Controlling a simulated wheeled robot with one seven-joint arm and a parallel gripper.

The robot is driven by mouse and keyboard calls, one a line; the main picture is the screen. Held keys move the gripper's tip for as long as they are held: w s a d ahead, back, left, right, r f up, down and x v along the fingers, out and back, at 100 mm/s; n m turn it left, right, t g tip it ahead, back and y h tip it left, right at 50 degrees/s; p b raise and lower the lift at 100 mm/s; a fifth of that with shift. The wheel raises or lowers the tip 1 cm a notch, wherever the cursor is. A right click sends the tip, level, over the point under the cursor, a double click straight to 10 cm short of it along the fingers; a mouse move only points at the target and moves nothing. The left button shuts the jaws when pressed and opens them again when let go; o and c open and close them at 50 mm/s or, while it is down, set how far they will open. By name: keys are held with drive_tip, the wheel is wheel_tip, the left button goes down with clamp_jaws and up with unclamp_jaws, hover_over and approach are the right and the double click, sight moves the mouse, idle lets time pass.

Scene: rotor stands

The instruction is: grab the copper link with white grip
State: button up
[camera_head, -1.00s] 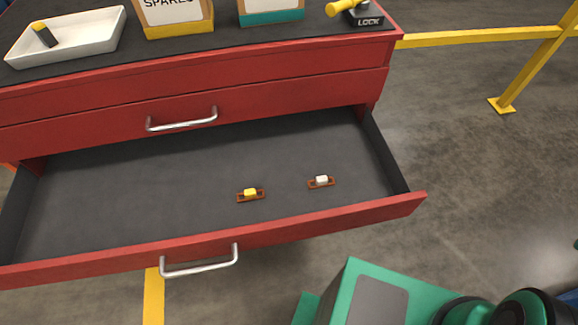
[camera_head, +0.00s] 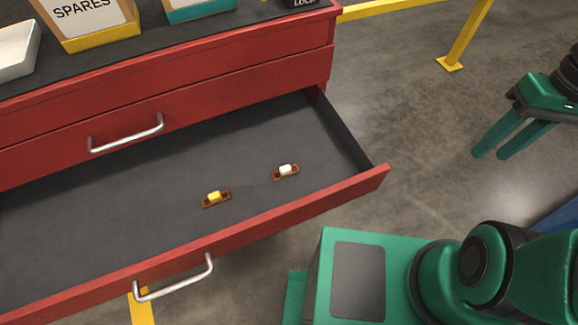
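The copper link with the white grip (camera_head: 286,171) lies flat on the dark floor of the open red drawer (camera_head: 120,195), toward its right end. A second copper link with a yellow grip (camera_head: 215,198) lies to its left and slightly nearer the drawer front, apart from it. My gripper (camera_head: 493,148) is at the right edge, over the concrete floor outside the drawer. Its two green fingers are spread with a gap between them and nothing in it. It is well to the right of both links.
The drawer's front wall (camera_head: 300,213) and right side wall (camera_head: 343,132) stand around the links. A closed drawer with a silver handle (camera_head: 126,134) is above. A SPARES box (camera_head: 95,22) and a white tray (camera_head: 14,50) stand on top. A yellow rail post (camera_head: 466,35) stands right.

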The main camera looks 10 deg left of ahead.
drive_tip(key=w+a+f+n+g+y, duration=0.1)
drive_tip(key=w+a+f+n, duration=0.25)
drive_tip(key=a+n, duration=0.2)
drive_tip(key=n+g+y, duration=0.6)
drive_tip(key=n, duration=1.3)
approach(288, 165)
drive_tip(key=d, duration=0.2)
drive_tip(key=shift+w+d+r, duration=0.25)
drive_tip(key=shift+d+r, duration=0.1)
drive_tip(key=shift+r, duration=0.05)
drive_tip(key=shift+a+f+n+g+y, duration=0.1)
drive_tip(key=shift+a+n+g+y, duration=0.15)
drive_tip(key=shift+a+g+y, duration=0.1)
drive_tip(key=x, duration=0.6)
drive_tip(key=shift+w+f, duration=0.1)
drive_tip(key=x, duration=0.5)
drive_tip(key=shift+w+a+f, duration=0.1)
drive_tip(key=shift+w+a, duration=0.1)
drive_tip(key=shift+w, duration=0.15)
